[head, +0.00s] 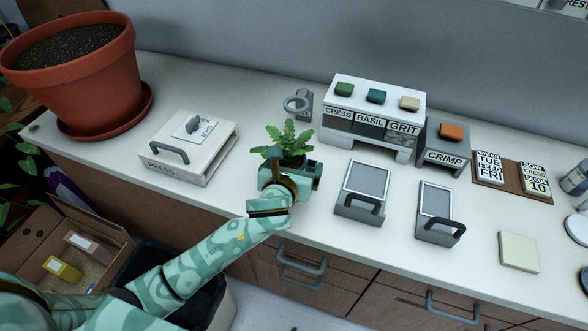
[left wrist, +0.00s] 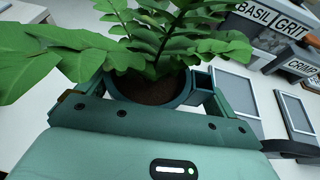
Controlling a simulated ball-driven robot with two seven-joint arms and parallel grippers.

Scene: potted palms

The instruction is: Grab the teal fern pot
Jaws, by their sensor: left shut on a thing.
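The fern (head: 287,139) stands upright in its teal pot on the white counter, mostly behind my left gripper in the head view. My left gripper (head: 289,169) is shut on the pot, with a finger on each side. In the left wrist view the dark teal rim of the teal fern pot (left wrist: 184,96) shows between the fingers (left wrist: 150,88), with dark soil inside and green fronds above. The pot's lower part is hidden, so I cannot tell whether it touches the counter. My right gripper is not in view.
Left of the fern is a white PRESS box (head: 160,168); behind it is a grey ring holder (head: 297,104). To the right stand the CRESS, BASIL, GRIT dispenser (head: 407,148), the CRIMP box (head: 441,155) and two handled grey trays (head: 351,209). A large terracotta pot (head: 103,86) is far left.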

